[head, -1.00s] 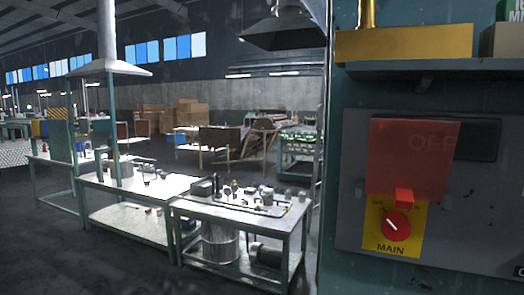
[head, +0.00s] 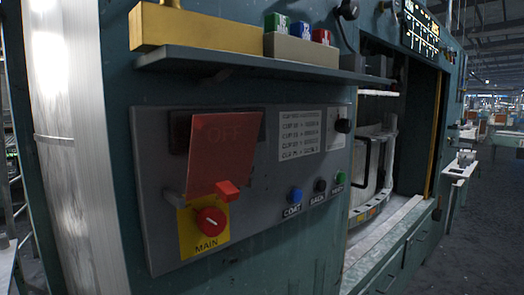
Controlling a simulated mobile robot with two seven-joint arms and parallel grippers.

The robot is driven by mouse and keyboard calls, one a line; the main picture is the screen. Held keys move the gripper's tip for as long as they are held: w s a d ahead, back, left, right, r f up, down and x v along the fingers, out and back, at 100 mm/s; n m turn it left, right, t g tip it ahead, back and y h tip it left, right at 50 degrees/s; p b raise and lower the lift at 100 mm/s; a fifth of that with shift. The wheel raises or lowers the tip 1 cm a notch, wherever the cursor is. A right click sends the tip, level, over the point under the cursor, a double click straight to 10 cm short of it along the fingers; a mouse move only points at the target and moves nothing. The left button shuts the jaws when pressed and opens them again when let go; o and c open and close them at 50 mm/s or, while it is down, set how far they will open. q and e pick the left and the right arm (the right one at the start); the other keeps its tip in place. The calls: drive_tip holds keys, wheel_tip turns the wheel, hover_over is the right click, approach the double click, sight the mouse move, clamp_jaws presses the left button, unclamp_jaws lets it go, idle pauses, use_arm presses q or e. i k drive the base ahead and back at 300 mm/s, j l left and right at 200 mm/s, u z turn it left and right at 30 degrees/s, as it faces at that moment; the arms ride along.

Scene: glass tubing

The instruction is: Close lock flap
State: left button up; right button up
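The lock flap (head: 222,155) is a red, see-through plate on the grey control panel (head: 270,228). It is raised and tilts out from the panel, in front of a dark display that reads OFF. A small red tab (head: 227,190) is at its lower right corner. Below it is the red rotary MAIN switch (head: 210,221) on a yellow plate (head: 190,242). The flap does not cover the switch. Neither of my grippers shows in the head view.
A shelf (head: 240,66) juts out above the panel, with a brass block (head: 190,24) and small coloured boxes (head: 300,35) on it. Blue, black and green buttons (head: 318,187) are right of the switch. An open machine bay (head: 385,150) lies farther right, with an aisle beyond.

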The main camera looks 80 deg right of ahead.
sight(223, 145)
drive_tip(key=i+z, duration=0.1)
drive_tip(key=z, duration=0.35)
drive_tip(key=i+z, duration=0.1)
drive_tip(key=z, duration=0.35)
drive_tip(key=i+j+z, duration=0.1)
drive_tip(key=z, duration=0.3)
drive_tip(key=j+z, duration=0.15)
drive_tip(key=z, duration=0.3)
drive_tip(key=i, duration=0.05)
